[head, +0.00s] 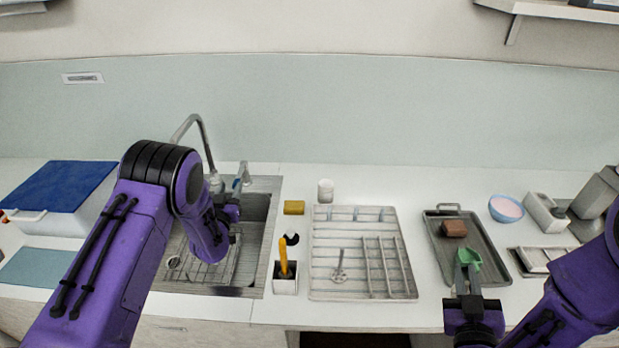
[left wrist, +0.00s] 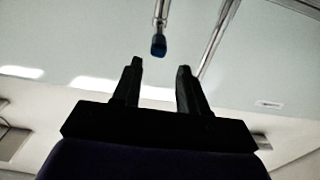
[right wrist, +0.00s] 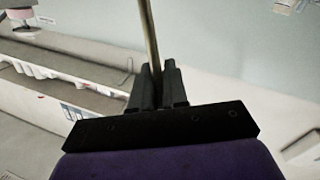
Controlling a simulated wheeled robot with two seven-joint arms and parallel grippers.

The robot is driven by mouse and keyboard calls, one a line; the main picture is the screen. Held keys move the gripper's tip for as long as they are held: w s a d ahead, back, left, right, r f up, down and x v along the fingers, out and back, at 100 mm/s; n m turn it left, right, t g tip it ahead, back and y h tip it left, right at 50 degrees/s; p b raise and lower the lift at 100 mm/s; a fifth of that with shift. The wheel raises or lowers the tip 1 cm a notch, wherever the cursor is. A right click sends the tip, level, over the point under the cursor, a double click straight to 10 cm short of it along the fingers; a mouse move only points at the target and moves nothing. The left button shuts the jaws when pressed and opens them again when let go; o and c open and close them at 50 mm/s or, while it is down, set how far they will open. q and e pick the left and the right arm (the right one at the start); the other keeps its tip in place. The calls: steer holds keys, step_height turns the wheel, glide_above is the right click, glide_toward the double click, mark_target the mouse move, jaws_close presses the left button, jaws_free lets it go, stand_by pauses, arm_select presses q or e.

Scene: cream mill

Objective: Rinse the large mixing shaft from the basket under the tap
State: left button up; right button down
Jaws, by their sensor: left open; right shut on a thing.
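My right gripper (head: 467,270) is shut on a thin metal rod (right wrist: 150,40), which runs up from between its fingertips (right wrist: 158,85). I cannot tell whether this rod is the large mixing shaft. A small metal shaft with a round foot (head: 339,266) stands in the white rack. My left gripper (head: 234,212) is open beside the tap, over the sink. In the left wrist view its empty fingers (left wrist: 158,75) point toward a blue-tipped lever (left wrist: 158,46), just beyond them. The curved tap spout (head: 203,135) rises behind the sink (head: 252,230). A wire basket (head: 222,272) shows in the sink, partly hidden by my left arm.
The white compartment rack (head: 325,288) lies mid-counter. A holder (head: 285,286) with a yellow-handled tool stands between it and the sink. A grey tray (head: 500,262) with a brown block and a green item (head: 470,256) by my right gripper is at right. A blue-lidded box (head: 60,185) is at left.

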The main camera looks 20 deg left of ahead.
mark_target(236, 181)
arm_select(q)
steer(key=w, duration=0.2)
steer(key=w+b, duration=0.1)
steer(key=w, duration=0.1)
steer(key=shift+f, duration=0.35)
steer(key=w, duration=0.1)
steer(key=w+f, duration=0.1)
steer(key=shift+w+a+f, duration=0.1)
steer(key=shift+w+a, duration=0.25)
steer(key=shift+a, duration=0.15)
steer(key=shift+s+r, duration=0.2)
steer(key=shift+s, duration=0.15)
steer(key=shift+s+r, duration=0.25)
steer(key=shift+s, duration=0.05)
steer(key=c, duration=0.3)
steer(key=shift+r, duration=0.1)
jaws_close()
steer(key=shift+d, duration=0.25)
arm_select(e)
steer(key=shift+w+d+f, duration=0.1)
steer(key=shift+w+f, duration=0.35)
steer(key=shift+f, duration=0.2)
steer(key=shift+w+d+f, duration=0.1)
steer(key=shift+w+f, duration=0.35)
steer(key=shift+f, duration=0.15)
